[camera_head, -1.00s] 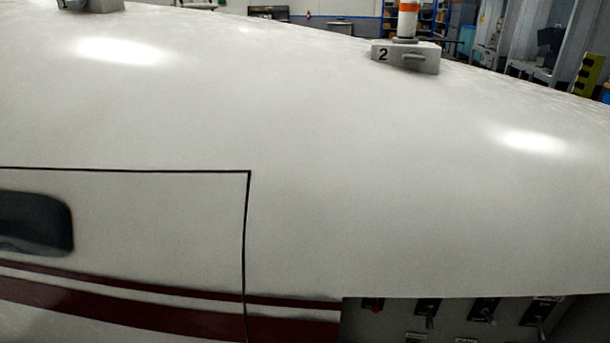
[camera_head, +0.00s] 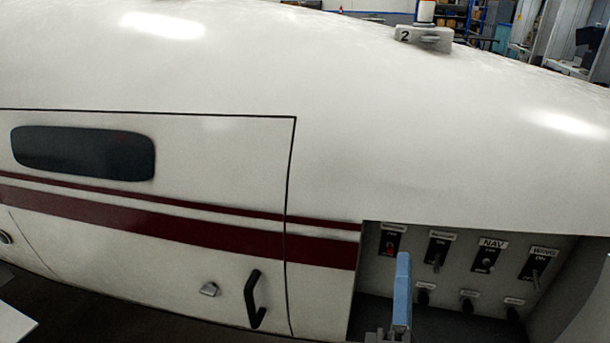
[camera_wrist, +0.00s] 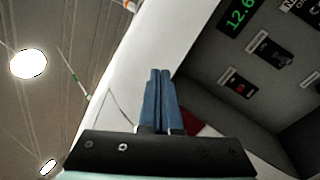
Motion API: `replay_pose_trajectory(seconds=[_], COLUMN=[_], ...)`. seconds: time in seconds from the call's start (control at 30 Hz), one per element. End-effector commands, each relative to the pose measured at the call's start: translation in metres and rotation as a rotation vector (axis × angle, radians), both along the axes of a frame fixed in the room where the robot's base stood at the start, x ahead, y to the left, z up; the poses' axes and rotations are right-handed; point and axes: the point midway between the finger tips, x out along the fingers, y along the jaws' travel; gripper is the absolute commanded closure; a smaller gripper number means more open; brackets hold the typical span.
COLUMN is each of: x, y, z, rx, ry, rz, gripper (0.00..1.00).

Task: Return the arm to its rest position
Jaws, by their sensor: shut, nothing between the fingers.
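My gripper (camera_head: 402,290) shows at the bottom of the head view as a blue finger pointing up, in front of the recessed switch panel (camera_head: 455,255). In the wrist view my gripper (camera_wrist: 160,75) has its two blue fingers side by side, shut with nothing between them. Part of the panel, with switches and a green digital readout (camera_wrist: 238,14), shows at the upper right there. My fingertips look apart from the switches, though the exact gap cannot be told. Most of my arm is out of view.
The white fuselage (camera_head: 300,70) with dark red stripes fills most of the head view. Its door (camera_head: 140,215) has a dark window and a black handle (camera_head: 254,300). A block marked 2 (camera_head: 422,38) sits on top. Ceiling lights (camera_wrist: 28,64) show in the wrist view.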

Motion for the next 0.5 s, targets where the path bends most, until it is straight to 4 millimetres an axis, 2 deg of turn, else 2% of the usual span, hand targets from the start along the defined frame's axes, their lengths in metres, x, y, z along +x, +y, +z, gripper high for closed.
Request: replay_pose_trajectory(seconds=[0.03,0.17,0.2,0.3,0.4,0.5], x=[0.004,0.001,-0.004,-0.020,-0.042,-0.065], y=[0.003,0.013,0.019,0.043,0.073,0.102], z=[0.034,0.127,0.157,0.223,0.274,0.308], rx=[0.114,0.519,0.666,1.012,1.290,1.480], ry=[-0.096,-0.358,-0.437,-0.576,-0.619,-0.591], rz=[0.028,0.185,0.270,0.527,0.801,1.025], gripper=[1.00,1.00,1.00,1.00,1.00,1.00])
